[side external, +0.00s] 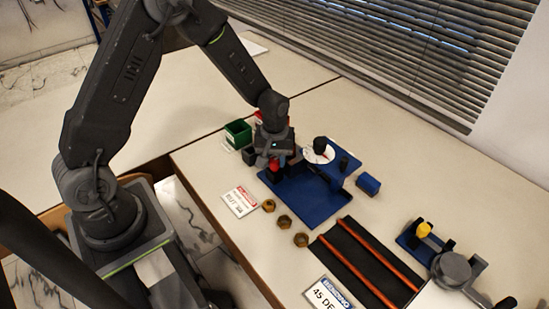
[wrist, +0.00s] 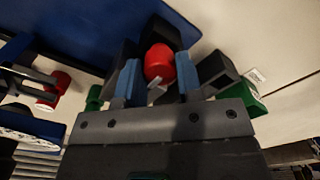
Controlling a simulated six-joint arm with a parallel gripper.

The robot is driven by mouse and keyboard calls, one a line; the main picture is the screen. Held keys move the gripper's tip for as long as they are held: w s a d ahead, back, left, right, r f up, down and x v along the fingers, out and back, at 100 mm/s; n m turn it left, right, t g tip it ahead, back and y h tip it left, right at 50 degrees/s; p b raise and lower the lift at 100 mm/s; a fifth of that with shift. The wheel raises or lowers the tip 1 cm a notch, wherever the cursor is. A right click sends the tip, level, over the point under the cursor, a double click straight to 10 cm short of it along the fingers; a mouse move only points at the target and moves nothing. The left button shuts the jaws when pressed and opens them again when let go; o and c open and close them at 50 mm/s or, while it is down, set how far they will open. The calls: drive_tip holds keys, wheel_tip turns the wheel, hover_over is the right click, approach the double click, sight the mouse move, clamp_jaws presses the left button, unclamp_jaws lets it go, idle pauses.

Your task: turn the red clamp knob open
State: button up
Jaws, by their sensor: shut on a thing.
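The red clamp knob (wrist: 160,62) sits between the two blue-tipped fingers of my gripper (wrist: 159,82) in the wrist view, and the fingers are shut on it. In the side view the red knob (side external: 274,164) shows just below my gripper (side external: 274,157), at the back left of the blue rig base (side external: 300,197). The wrist and fingers hide much of the clamp around the knob.
A round white dial gauge (side external: 319,153) with a black knob stands right of my gripper. A green bin (side external: 238,133) is at the left, a blue block (side external: 368,184) at the right. Several brass nuts (side external: 284,221) and a dark mat with red rods (side external: 366,262) lie in front.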

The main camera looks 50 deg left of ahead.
sight(274, 160)
drive_tip(key=o, duration=0.9)
drive_tip(key=shift+r, duration=0.1)
drive_tip(key=shift+w+r, duration=0.1)
drive_tip(key=shift+r, duration=3.85)
